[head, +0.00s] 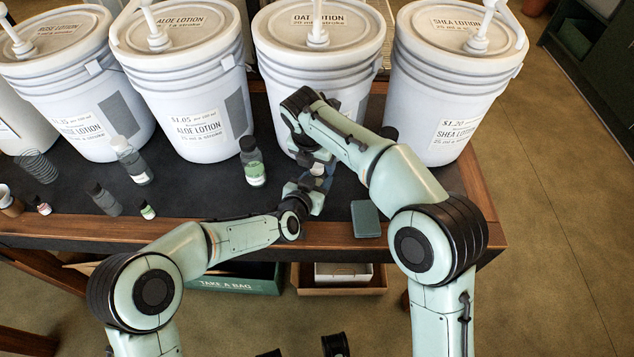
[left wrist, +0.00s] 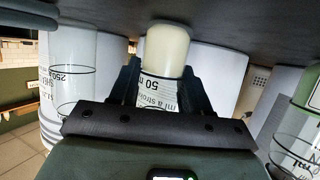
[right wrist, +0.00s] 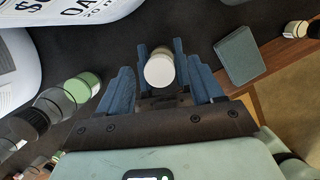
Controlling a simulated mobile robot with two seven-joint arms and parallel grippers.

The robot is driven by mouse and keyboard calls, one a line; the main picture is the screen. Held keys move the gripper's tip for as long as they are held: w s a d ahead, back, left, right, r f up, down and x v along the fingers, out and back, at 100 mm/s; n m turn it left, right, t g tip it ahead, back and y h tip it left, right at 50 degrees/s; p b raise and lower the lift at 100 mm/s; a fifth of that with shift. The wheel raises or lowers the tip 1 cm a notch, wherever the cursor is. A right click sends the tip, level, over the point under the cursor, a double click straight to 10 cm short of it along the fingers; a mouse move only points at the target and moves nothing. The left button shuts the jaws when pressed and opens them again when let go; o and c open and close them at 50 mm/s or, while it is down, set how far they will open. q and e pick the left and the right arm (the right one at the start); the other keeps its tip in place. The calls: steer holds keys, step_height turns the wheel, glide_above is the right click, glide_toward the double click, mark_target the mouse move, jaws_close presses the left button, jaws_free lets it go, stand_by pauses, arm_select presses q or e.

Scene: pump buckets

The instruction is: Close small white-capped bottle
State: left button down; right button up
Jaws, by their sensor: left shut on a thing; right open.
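The small bottle (left wrist: 168,48) stands between the fingers of my left gripper (left wrist: 160,85). In the right wrist view the bottle's round white top (right wrist: 160,70) sits between the spread fingers, apart from both. I cannot tell whether that top is a seated cap.
Large pump buckets (head: 320,70) line the table's back. A green-labelled bottle (head: 252,162) stands left of my grippers, with several smaller bottles (head: 103,198) farther left. A flat green block (head: 366,219) lies right, near the wooden edge.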

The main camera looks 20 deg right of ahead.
jaws_close()
steer(key=m, duration=0.3)
steer(key=shift+w+a+g, duration=0.1)
steer(key=shift+w+g, duration=0.05)
steer(key=shift+g, duration=0.15)
steer(key=m+g+h, duration=0.1)
steer(key=m, duration=0.4)
steer(key=shift+w, duration=0.15)
steer(key=m, duration=0.2)
steer(key=m+g, duration=0.1)
steer(key=m, duration=0.2)
steer(key=shift+w+f+g, duration=0.1)
steer(key=shift+g, duration=0.2)
steer(key=m, duration=0.3)
steer(key=shift+g, duration=0.4)
steer(key=shift+o, duration=1.6)
jaws_free()
steer(key=shift+o, duration=0.4)
steer(key=shift+a, duration=0.1)
